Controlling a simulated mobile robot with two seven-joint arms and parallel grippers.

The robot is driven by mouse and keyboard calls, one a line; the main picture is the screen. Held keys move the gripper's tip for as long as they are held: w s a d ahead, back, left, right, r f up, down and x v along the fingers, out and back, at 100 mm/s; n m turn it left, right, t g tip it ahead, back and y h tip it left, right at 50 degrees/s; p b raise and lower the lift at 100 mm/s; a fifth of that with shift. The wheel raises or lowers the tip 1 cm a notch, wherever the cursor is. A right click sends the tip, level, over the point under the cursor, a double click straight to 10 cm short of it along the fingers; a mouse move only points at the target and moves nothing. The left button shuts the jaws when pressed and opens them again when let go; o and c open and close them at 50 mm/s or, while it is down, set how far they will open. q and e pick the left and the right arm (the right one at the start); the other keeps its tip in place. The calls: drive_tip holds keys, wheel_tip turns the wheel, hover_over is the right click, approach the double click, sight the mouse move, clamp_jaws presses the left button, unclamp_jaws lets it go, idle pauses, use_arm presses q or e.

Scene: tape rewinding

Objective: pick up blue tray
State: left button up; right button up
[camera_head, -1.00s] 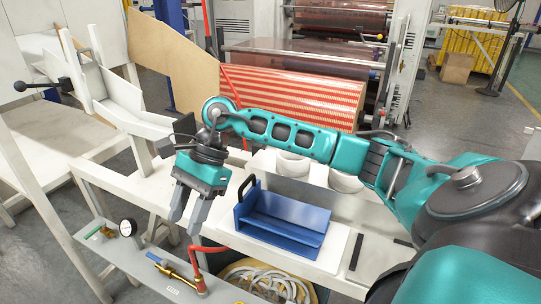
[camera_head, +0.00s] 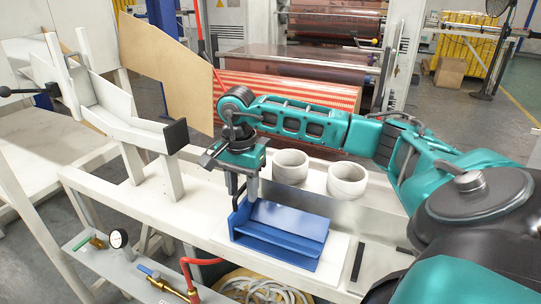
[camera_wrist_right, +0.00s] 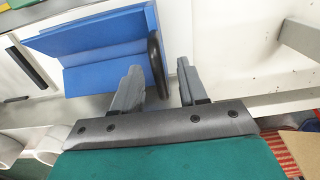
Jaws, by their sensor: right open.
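The blue tray (camera_head: 282,232) sits on a white board on the white bench in the head view. It also fills the upper left of the right wrist view (camera_wrist_right: 95,45), with its black handle (camera_wrist_right: 157,62) at its right end. My right gripper (camera_head: 243,192) is over the tray's left end, fingers pointing down. In the right wrist view the open fingers (camera_wrist_right: 160,90) stand to either side of the line of the handle, with nothing held between them. I cannot tell whether a finger touches the handle. My left gripper is not in view.
Two white rolls (camera_head: 291,166) stand on the bench behind the tray. A white frame with a black end block (camera_head: 176,136) rises to the left. A pressure gauge (camera_head: 118,238) and a red hose (camera_head: 188,265) are at the front left. Bare bench lies left of the tray.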

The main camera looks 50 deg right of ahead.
sight(243, 202)
wheel_tip(243, 202, down, 5)
drive_tip(key=shift+a+r, duration=0.15)
clamp_jaws()
idle(0.4)
drive_tip(key=shift+r, duration=0.1)
